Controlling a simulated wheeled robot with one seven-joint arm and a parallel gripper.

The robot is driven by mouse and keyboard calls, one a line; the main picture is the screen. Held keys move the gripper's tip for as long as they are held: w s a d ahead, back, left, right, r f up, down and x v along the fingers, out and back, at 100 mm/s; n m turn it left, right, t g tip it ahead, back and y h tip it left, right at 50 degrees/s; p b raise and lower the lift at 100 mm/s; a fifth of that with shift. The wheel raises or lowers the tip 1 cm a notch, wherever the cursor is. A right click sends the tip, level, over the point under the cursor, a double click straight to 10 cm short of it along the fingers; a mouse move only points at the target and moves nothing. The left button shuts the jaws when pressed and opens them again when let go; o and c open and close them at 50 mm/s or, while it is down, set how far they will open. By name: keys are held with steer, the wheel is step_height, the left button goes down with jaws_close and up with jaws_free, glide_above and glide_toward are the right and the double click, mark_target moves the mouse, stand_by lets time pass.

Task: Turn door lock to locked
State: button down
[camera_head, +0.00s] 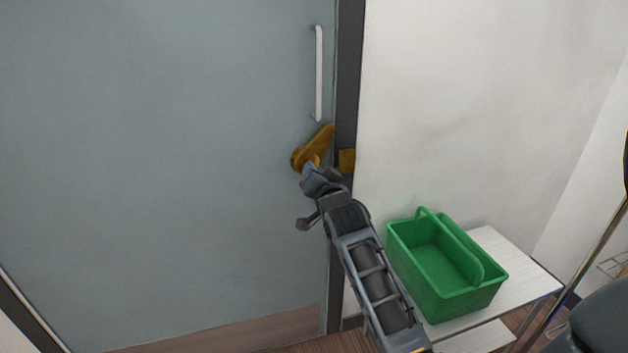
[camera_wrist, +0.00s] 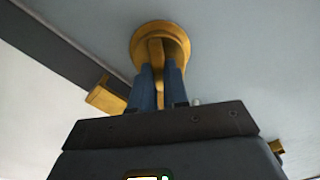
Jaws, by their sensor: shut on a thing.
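The grey-blue door (camera_head: 170,150) fills the left of the head view. Its brass door lock (camera_head: 312,150) has a round base and an arm slanting up to the right toward the frame. My gripper (camera_head: 311,168) reaches it from below right. In the wrist view the lock's round brass plate (camera_wrist: 172,36) has a narrow turn piece between the two blue fingers of my gripper (camera_wrist: 160,82), which are shut on it. A brass catch (camera_head: 346,161) sits on the dark door frame; it also shows in the wrist view (camera_wrist: 106,97). The fingertips partly hide the turn piece.
A white vertical handle (camera_head: 319,73) is on the door above the lock. A green caddy (camera_head: 440,262) stands on a white bench (camera_head: 515,268) to the right of my arm. A white wall (camera_head: 470,110) is behind it. The door left of the lock is clear.

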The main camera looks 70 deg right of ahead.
steer(key=m+b, duration=0.5)
steer(key=m, duration=0.6)
steer(key=shift+f, duration=0.15)
steer(key=shift+m+b, duration=0.3)
steer(key=c, duration=1.1)
jaws_free()
steer(key=shift+v, duration=3.9)
